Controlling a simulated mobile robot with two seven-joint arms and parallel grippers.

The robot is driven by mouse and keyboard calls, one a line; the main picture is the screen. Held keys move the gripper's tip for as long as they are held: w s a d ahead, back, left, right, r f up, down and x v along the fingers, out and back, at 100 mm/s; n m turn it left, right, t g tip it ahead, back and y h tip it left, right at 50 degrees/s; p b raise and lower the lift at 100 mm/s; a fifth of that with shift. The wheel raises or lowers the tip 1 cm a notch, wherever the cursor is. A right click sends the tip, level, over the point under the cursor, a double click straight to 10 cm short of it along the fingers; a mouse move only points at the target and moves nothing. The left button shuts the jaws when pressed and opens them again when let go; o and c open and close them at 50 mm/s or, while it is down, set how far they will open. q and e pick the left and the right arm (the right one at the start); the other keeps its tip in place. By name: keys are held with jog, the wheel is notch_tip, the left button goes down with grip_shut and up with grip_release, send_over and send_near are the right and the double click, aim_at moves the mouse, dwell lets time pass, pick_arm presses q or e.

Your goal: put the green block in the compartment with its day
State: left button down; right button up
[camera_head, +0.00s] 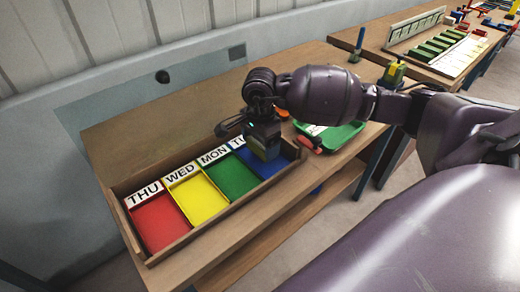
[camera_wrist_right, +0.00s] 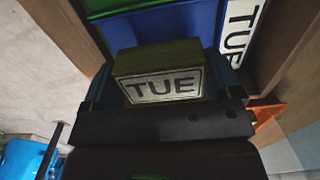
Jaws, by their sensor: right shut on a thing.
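The green block (camera_wrist_right: 160,57) has a white label reading TUE. In the wrist view it sits between the fingers of my right gripper (camera_wrist_right: 160,88), which is shut on it. In the head view the right gripper (camera_head: 265,140) is over the blue compartment (camera_head: 267,169) at the right end of a wooden box (camera_head: 150,262). The label behind the blue compartment is partly hidden and starts with TU; the wrist view shows TUE there. The other compartments are red THU (camera_head: 160,223), yellow WED (camera_head: 198,198) and green MON (camera_head: 232,177). My left gripper is not in view.
A green tray (camera_head: 345,135) and a red-handled item (camera_head: 308,144) lie right of the box on the wooden table (camera_head: 125,138). A second table (camera_head: 378,38) behind holds a rack with green blocks (camera_head: 432,47) and other items. Bare tabletop lies behind the box.

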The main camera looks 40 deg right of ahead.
aim_at(260, 151)
jog(key=shift+f, duration=1.35)
jog(key=shift+f, duration=0.1)
jog(key=shift+f, duration=0.1)
jog(key=o, duration=0.8)
jog(key=shift+w+r, duration=0.1)
jog(key=shift+r, duration=0.35)
notch_tip(260, 151, up, 12)
jog(key=shift+f, duration=0.25)
jog(key=shift+s+f, duration=0.1)
jog(key=shift+s, duration=0.1)
